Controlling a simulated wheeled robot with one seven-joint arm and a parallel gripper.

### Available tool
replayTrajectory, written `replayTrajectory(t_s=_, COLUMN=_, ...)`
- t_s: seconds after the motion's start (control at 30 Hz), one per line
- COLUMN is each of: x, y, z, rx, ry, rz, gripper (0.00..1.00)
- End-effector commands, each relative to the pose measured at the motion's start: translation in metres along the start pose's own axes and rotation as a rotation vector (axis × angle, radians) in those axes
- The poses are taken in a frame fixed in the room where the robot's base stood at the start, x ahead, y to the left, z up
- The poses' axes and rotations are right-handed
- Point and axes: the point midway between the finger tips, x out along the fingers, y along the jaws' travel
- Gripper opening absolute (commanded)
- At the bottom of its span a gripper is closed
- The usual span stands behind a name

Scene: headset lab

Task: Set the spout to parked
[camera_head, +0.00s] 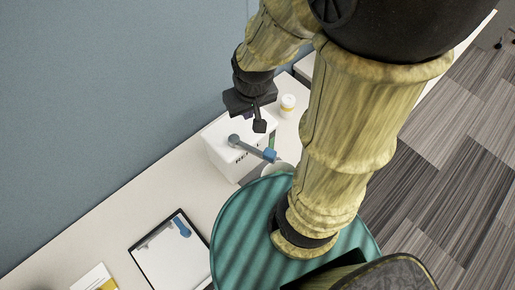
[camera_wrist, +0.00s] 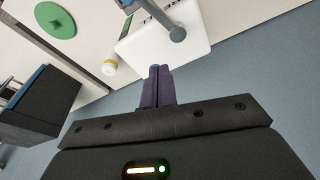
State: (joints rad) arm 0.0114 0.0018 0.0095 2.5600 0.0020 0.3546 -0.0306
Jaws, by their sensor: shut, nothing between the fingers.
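The spout (camera_head: 256,149) is a grey arm with a blue end, mounted by a round grey pivot on top of a white box-shaped machine (camera_head: 224,158). In the head view it points to the lower right, past the box's edge. In the wrist view the spout (camera_wrist: 161,15) shows its pivot near the top, and its far end runs out of the frame. My gripper (camera_head: 248,115) is above the back of the machine, apart from the spout. In the wrist view its purple fingers (camera_wrist: 158,70) are shut together and empty, pointing toward the white machine (camera_wrist: 135,42).
A small white jar with a yellow band (camera_head: 288,104) stands behind the machine. A white cup (camera_head: 273,171) is partly hidden beside it. A dark-edged tray (camera_head: 170,258) with a blue item lies on the table at lower left. A blue-grey wall (camera_head: 110,90) runs behind.

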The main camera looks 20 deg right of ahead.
Motion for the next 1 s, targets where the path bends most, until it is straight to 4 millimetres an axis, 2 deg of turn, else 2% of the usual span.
replayTrajectory(t_s=0.17, x=0.002, y=0.002, z=0.006, rx=-0.128, ry=-0.032, rz=-0.005, gripper=0.0)
replayTrajectory(t_s=0.57, x=0.009, y=0.008, z=0.027, rx=-0.63, ry=-0.137, rz=-0.083, gripper=0.0)
replayTrajectory(t_s=1.0, x=0.01, y=0.006, z=0.05, rx=-1.196, ry=-0.177, rz=-0.258, gripper=0.0)
